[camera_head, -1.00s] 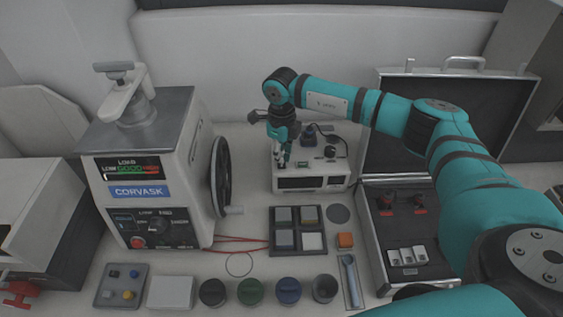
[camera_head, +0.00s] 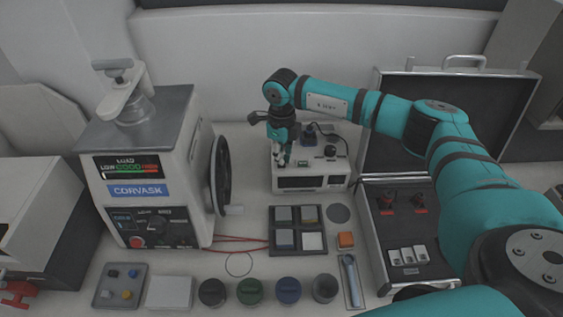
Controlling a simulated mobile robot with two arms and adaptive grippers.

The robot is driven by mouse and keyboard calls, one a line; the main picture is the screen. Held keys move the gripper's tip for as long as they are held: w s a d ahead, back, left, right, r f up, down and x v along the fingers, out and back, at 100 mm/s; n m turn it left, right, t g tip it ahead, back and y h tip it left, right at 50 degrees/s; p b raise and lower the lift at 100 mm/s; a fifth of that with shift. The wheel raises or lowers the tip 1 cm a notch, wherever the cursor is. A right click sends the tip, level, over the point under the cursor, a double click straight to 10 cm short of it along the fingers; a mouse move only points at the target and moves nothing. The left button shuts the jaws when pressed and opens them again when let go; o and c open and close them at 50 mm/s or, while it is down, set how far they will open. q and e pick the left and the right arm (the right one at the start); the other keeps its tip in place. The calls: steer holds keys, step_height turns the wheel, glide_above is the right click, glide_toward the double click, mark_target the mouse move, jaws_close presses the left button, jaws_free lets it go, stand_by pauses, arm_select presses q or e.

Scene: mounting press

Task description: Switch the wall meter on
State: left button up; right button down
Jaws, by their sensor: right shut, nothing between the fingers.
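The meter appears to be the white box (camera_head: 312,170) with a dark display window (camera_head: 300,182), standing at the back centre against the wall. The display is dark. Small black knobs (camera_head: 330,151) sit on its top. My right gripper (camera_head: 281,162) points down at the left part of the box's top, its fingers shut with nothing between them. Whether the fingertips touch the box or a switch cannot be told, as the gripper hides that spot. My left gripper is not in view.
The press (camera_head: 150,165) with its side wheel (camera_head: 221,175) stands left of the box. An open case (camera_head: 405,280) lies to the right. A dark tray (camera_head: 297,229) with several blocks and a row of round pots (camera_head: 250,291) are in front.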

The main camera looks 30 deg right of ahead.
steer(key=shift+s+f+b, duration=0.15)
steer(key=shift+f+b, duration=0.55)
steer(key=shift+f, duration=0.25)
steer(key=shift+r, duration=0.1)
stand_by(0.4)
steer(key=shift+r+p, duration=0.7)
steer(key=shift+r, duration=0.25)
steer(key=shift+r+p, duration=1.35)
steer(key=shift+r, duration=1.15)
steer(key=shift+f, duration=0.1)
